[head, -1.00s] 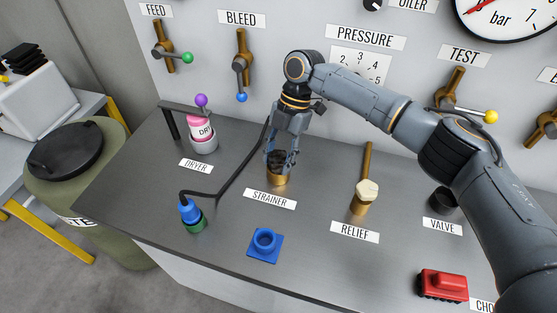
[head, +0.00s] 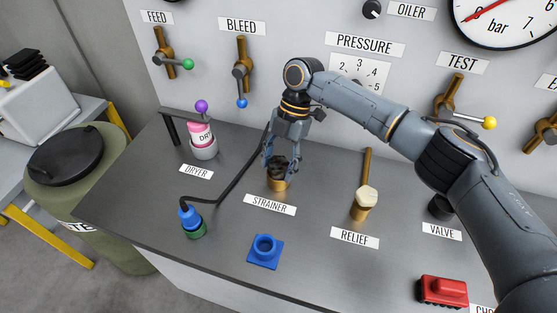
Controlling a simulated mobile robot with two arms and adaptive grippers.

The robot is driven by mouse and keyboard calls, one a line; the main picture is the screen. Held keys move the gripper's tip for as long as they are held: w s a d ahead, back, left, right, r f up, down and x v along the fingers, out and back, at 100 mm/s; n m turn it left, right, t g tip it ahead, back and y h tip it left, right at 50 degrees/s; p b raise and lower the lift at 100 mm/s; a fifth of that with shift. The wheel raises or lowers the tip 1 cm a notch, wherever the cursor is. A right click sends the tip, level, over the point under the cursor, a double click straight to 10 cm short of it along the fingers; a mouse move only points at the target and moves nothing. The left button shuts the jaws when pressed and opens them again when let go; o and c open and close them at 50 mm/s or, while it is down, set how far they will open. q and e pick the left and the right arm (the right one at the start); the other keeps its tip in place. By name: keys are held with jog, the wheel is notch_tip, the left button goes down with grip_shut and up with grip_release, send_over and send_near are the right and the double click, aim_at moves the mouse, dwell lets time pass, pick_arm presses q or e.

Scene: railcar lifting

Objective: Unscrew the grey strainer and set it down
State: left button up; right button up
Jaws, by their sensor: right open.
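The strainer (head: 278,167) shows as a dark, ribbed top sitting upright in a brass fitting (head: 278,183), behind the STRAINER label on the grey bench. My right gripper (head: 282,172) points down over it from above. Its fingers are open, one on each side of the dark top. I cannot tell whether either finger touches it. The gripper hides part of the strainer's upper side. My left gripper is not in view.
A blue square socket (head: 265,251) stands in front, with a blue-and-green hose end (head: 191,220) to its left. The pink dryer (head: 202,137) is at back left, the relief fitting (head: 365,201) to the right. A red block (head: 442,291) lies front right.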

jog(key=shift+r+m+t+y+p, duration=0.1)
jog(key=shift+m+t+y+p, duration=0.35)
jog(key=shift+m+p, duration=1.45)
jog(key=shift+r+m+t+y+p, duration=0.1)
jog(key=shift+m+t+y+p, duration=0.3)
jog(key=shift+m+p, duration=1.45)
jog(key=m+t+p, duration=0.1)
jog(key=m+p, duration=0.2)
jog(key=p, duration=0.1)
jog(key=m+t+p, duration=0.2)
jog(key=m+p, duration=0.1)
jog(key=p, duration=0.2)
jog(key=shift+s+f+m, duration=0.1)
jog(key=shift+s+m, duration=0.05)
jog(key=shift+m, duration=0.4)
jog(key=shift+f+m+t+h, duration=0.1)
jog(key=shift+m+t+h, duration=0.2)
jog(key=shift+m, duration=0.3)
jog(key=m+t, duration=0.1)
jog(key=m, duration=0.1)
jog(key=m+h, duration=0.1)
jog(key=m, duration=0.2)
jog(key=shift+a+t, duration=0.1)
jog(key=shift+t, duration=0.25)
jog(key=shift+m+t+h, duration=0.3)
jog(key=shift+m+h, duration=0.15)
jog(key=shift+m, duration=0.75)
